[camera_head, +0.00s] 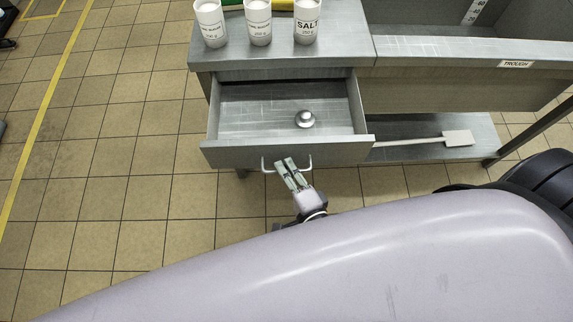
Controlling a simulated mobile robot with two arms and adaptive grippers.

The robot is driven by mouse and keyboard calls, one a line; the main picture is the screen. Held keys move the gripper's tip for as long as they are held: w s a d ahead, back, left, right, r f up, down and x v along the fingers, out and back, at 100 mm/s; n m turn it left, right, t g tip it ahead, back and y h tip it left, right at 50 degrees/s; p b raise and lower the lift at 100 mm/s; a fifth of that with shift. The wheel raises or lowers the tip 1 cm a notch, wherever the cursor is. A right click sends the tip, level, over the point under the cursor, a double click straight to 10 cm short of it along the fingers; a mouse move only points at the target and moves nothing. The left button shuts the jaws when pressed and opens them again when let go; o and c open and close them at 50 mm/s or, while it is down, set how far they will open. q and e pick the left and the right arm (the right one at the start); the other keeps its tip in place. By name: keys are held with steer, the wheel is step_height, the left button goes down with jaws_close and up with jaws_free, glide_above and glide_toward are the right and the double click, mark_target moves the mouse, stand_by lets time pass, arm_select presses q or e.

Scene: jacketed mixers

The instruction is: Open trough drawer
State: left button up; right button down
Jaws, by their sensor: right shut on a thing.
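A grey metal drawer (290,154) stands pulled out from the left part of the counter, with its inside in view. A small round silver object (305,119) sits on the drawer's floor, right of its middle. A pale bar handle (308,163) is on the drawer's front. My right gripper (286,165) is at the handle's middle with its fingers shut on it. The fingers cover the middle of the handle. My left gripper is not in view.
The part on the right bears a TROUGH label (515,64). A white paddle (457,138) lies on the lower shelf. Tiled floor (120,170) at left is clear.

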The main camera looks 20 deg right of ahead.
steer(key=c, duration=2)
jaws_free()
steer(key=shift+o, duration=0.2)
steer(key=v, duration=1.2)
steer(key=shift+f, duration=0.15)
